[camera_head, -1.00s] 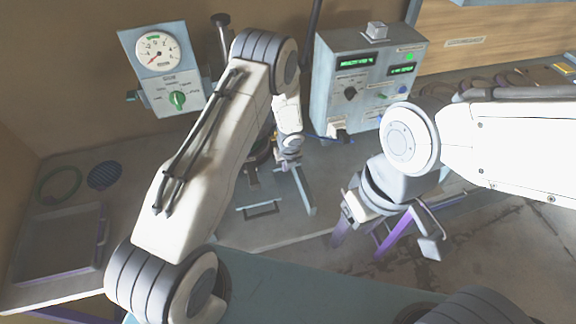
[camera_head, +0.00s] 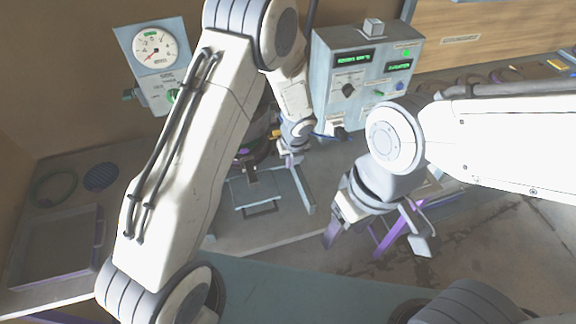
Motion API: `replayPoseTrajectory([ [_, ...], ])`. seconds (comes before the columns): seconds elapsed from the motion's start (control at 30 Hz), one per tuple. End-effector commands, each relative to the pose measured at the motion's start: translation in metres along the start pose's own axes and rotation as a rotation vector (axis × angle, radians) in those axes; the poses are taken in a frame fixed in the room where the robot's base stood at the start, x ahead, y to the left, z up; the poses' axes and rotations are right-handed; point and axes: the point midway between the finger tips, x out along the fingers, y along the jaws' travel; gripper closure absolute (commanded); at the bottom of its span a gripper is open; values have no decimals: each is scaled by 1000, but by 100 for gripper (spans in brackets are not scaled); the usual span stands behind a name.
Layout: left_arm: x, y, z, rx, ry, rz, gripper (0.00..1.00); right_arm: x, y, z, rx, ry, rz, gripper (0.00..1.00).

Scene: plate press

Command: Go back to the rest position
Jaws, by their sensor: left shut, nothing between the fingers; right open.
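My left gripper (camera_head: 290,160) hangs at the end of my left arm, beyond its raised elbow. It is shut and empty, in front of the plate press (camera_head: 262,158), which my arm largely hides. I cannot tell whether it touches anything there. My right gripper (camera_head: 378,240) points down at the right of the work table (camera_head: 285,238), above the floor. It is open with nothing between its fingers.
A gauge panel (camera_head: 157,55) stands at the back left and a control box (camera_head: 362,75) with green displays at the back centre. A grey tray (camera_head: 58,250) and round mesh discs (camera_head: 100,177) lie at the left. Bare floor (camera_head: 480,240) is at the right.

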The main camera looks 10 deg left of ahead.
Motion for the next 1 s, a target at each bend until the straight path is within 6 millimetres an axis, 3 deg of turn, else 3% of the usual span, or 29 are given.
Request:
replayPoseTrajectory([
  [0.37,-11,0,-1,-18,-1,-1,100,0,0,0,0,-1,0,37],
  [0.47,-27,-2,-6,-118,-6,-1,100,5,0,0,0,-1,0,37],
  [0.53,-48,-2,-15,-256,-8,-1,100,11,1,1,0,-1,0,37],
  [0.67,-98,4,-47,-626,7,2,100,24,2,2,1,-1,0,37],
  [0.8,-146,22,-96,-1051,56,19,100,38,3,2,1,-1,0,37],
  [1.0,-192,60,-173,-1597,164,96,100,55,4,3,2,-1,0,37],
])
